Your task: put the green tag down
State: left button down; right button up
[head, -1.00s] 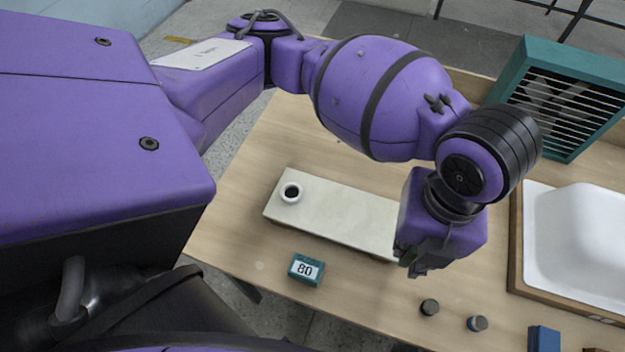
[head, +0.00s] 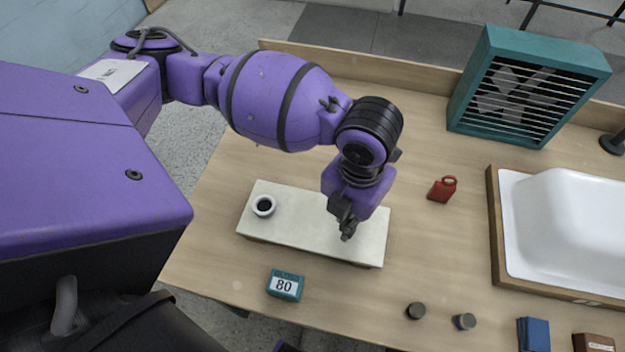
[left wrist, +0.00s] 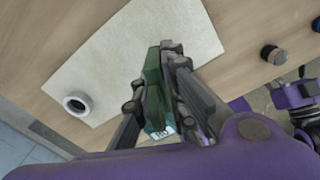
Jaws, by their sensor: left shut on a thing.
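The green tag (left wrist: 153,82) is a thin dark green piece in the left wrist view, upright between the fingers of my left gripper (left wrist: 158,75). The gripper is shut on it. In the head view my left gripper (head: 346,230) points down over the right part of a pale board (head: 305,225); the tag is hidden there. I cannot tell whether it touches the board. What looks like my right gripper (left wrist: 306,78) is small at the right edge of the left wrist view; its jaws are unclear.
A white cup (head: 263,206) with dark contents stands on the board's left end. A teal box marked 80 (head: 285,285) is in front.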

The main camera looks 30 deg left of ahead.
pick_arm(q)
jog(key=shift+w+a+f, duration=0.2)
jog(key=shift+a+f, duration=0.05)
jog(key=shift+f, duration=0.15)
jog(key=f, duration=0.3)
jog(key=shift+w+a+f, duration=0.15)
jog(key=shift+w+a, duration=0.05)
jog(key=shift+a, duration=0.05)
jog(key=shift+w+f, duration=0.1)
jog(key=shift+f, duration=0.05)
jog(key=shift+f, duration=0.15)
jog(key=c, duration=1.8)
grip_release()
jog(key=shift+o, duration=0.2)
